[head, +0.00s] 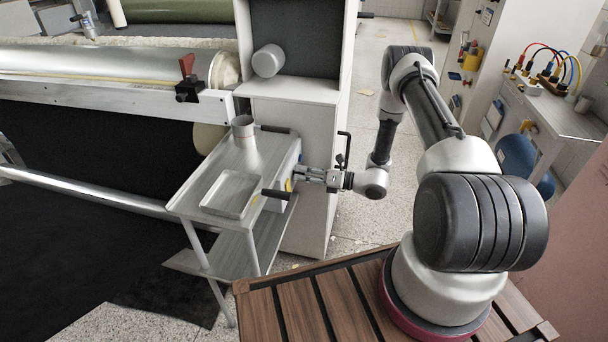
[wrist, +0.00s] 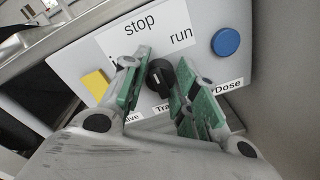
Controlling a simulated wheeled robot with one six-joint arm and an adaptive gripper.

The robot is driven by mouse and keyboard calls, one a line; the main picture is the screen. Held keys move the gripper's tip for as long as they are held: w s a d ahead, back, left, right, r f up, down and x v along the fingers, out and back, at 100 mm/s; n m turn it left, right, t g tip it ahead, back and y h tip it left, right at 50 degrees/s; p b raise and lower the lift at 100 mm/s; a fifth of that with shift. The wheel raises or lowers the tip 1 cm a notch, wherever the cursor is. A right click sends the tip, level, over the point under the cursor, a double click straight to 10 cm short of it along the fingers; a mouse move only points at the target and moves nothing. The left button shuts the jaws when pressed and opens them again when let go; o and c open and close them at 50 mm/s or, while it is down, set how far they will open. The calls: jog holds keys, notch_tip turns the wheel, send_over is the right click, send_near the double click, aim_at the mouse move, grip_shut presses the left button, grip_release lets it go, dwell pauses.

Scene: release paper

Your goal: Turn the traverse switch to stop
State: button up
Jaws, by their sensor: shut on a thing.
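The traverse switch (wrist: 160,76) is a black round knob on a pale panel (wrist: 70,56) in the wrist view. A small pale mark shows on its face; I cannot tell for sure which label it points at. The label "stop" (wrist: 140,23) is above it and "run" (wrist: 181,37) is to the upper right. A third label at the left is mostly hidden by a finger. My gripper (wrist: 160,86) has its green-padded fingers on both sides of the knob and is shut on it. In the head view, my gripper (head: 298,173) reaches left to the control box's side; the knob is hidden there.
A yellow control (wrist: 96,83) is left of the fingers and a blue button (wrist: 225,42) is to the right. A metal cart (head: 190,198) with a tray (head: 228,190) and cup (head: 243,128) stands left of my gripper. A white cabinet (head: 300,120) is behind it.

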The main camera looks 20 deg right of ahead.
jog(key=o, duration=1)
jog(key=shift+d, duration=0.15)
jog(key=v, duration=1.2)
